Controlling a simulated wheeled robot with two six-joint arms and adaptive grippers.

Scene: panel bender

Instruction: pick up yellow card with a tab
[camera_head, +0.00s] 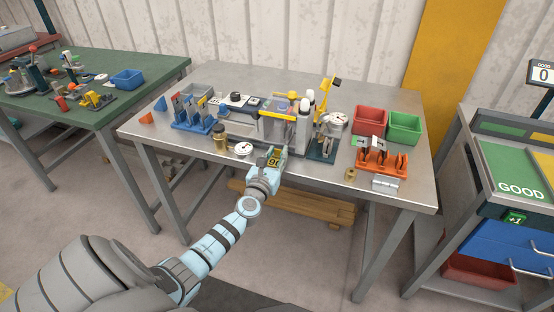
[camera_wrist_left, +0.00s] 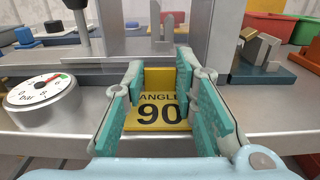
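The yellow card (camera_wrist_left: 158,117) is marked "ANGLE 90" and lies at the front of the machine in the left wrist view. A plain yellow tab (camera_wrist_left: 158,79) stands up at its far end. The card (camera_head: 273,162) is also partly visible in the head view, near the table's front edge. My left gripper (camera_wrist_left: 160,80) is open, with its teal fingers on either side of the card and tab. The fingers hide the card's side edges, and I cannot tell whether they touch it. My right gripper is not in view.
A pressure gauge (camera_wrist_left: 42,95) stands close to the left of my left gripper. The machine (camera_head: 287,120) rises just behind the card. An orange rack (camera_head: 382,160), a red bin (camera_head: 369,120) and a green bin (camera_head: 404,127) stand to the right. A blue rack (camera_head: 192,123) is at the left.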

